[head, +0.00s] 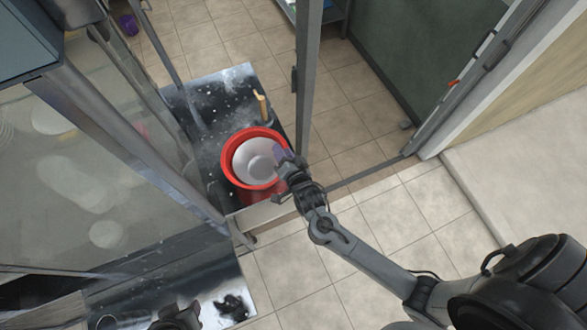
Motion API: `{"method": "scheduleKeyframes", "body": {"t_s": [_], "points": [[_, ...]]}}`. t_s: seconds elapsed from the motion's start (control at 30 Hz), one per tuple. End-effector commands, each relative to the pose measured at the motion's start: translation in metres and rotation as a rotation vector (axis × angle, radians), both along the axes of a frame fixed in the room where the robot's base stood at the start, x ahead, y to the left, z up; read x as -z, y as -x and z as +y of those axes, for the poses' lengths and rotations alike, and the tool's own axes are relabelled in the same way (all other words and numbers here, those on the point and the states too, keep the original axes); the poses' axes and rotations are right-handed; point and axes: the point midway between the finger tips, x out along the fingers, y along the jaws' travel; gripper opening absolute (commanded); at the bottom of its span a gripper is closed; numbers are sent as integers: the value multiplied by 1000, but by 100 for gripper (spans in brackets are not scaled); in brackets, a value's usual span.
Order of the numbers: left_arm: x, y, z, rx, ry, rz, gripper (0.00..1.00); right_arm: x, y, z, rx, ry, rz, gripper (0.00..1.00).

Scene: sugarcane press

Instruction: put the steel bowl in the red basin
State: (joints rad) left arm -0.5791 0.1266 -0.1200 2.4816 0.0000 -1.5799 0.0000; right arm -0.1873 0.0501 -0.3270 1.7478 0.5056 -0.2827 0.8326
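The red basin (228,153) stands on a dark, white-speckled surface near the middle of the head view. The steel bowl (253,160), pale grey and round, shows inside the basin's red rim. Whether it rests on the bottom is not clear. My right gripper (282,159) is at the right side of the basin, with its fingertips over the rim and close to the bowl's right edge. Whether its fingers are closed on the bowl is too small to tell.
A wooden-handled tool (262,106) stands just behind the basin. A grey upright post (306,85) rises right of it. A glass-sided cabinet (90,170) fills the left. Tiled floor (400,215) lies open at the right and front.

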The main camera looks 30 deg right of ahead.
Motion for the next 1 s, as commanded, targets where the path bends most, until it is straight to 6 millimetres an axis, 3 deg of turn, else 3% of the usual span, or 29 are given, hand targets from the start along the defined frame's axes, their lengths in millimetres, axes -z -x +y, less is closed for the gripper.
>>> {"method": "scheduleKeyframes", "body": {"t_s": [0.2,0.4,0.77,1.0], "points": [[8,1,0,1,-1,3,43,-11,42,8,0,-3,0,34],[11,0,0,-2,1,3,43,-21,70,13,0,-1,0,34],[13,0,-3,-8,13,3,43,-27,90,16,-28,17,40,34],[13,0,-3,-8,11,3,43,-16,115,19,-263,168,317,34]]}}
